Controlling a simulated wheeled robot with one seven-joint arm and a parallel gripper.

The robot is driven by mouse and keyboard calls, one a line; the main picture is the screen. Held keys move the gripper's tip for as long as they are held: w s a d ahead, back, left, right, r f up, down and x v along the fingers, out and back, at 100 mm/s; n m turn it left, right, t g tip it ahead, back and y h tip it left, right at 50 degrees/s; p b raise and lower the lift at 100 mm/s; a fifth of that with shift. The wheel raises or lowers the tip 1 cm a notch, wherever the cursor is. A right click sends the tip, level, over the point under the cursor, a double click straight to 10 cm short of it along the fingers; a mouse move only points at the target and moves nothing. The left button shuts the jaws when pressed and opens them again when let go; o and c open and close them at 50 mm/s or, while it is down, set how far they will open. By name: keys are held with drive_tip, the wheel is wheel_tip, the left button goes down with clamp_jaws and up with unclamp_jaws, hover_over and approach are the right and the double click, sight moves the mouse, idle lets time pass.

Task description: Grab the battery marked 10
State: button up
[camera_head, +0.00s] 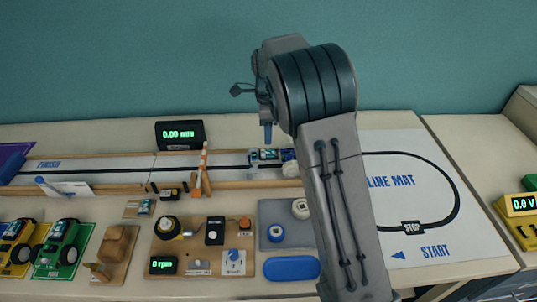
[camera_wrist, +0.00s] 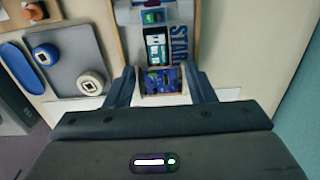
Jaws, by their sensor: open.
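I cannot make out a mark reading 10 in either view. In the wrist view, a small vehicle-like item with a white and dark block (camera_wrist: 156,46) and a blue circuit board (camera_wrist: 161,80) lies on the track near the word START. The board shows between the two fingers of my gripper (camera_wrist: 162,88), which is open and empty. In the head view, my gripper (camera_head: 267,132) points down above the track, over a small blue and white item (camera_head: 265,155). My arm hides part of that area. I cannot tell whether the fingers touch anything.
A grey tray (camera_head: 287,241) holds blue and white round pieces. A blue oval dish (camera_head: 291,269) lies in front. An orange-striped post (camera_head: 203,165) stands on the track at left, near a display (camera_head: 180,134). The line mat (camera_head: 430,172) is right. Green (camera_head: 62,244) and yellow (camera_head: 16,243) cars stand left.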

sight(268, 152)
drive_tip(key=f, duration=0.7)
drive_tip(key=shift+s+d+f, duration=0.1)
drive_tip(key=shift+s+f, duration=0.1)
drive_tip(key=shift+f, duration=0.05)
drive_tip(key=shift+c, duration=0.2)
drive_tip(key=c, duration=1)
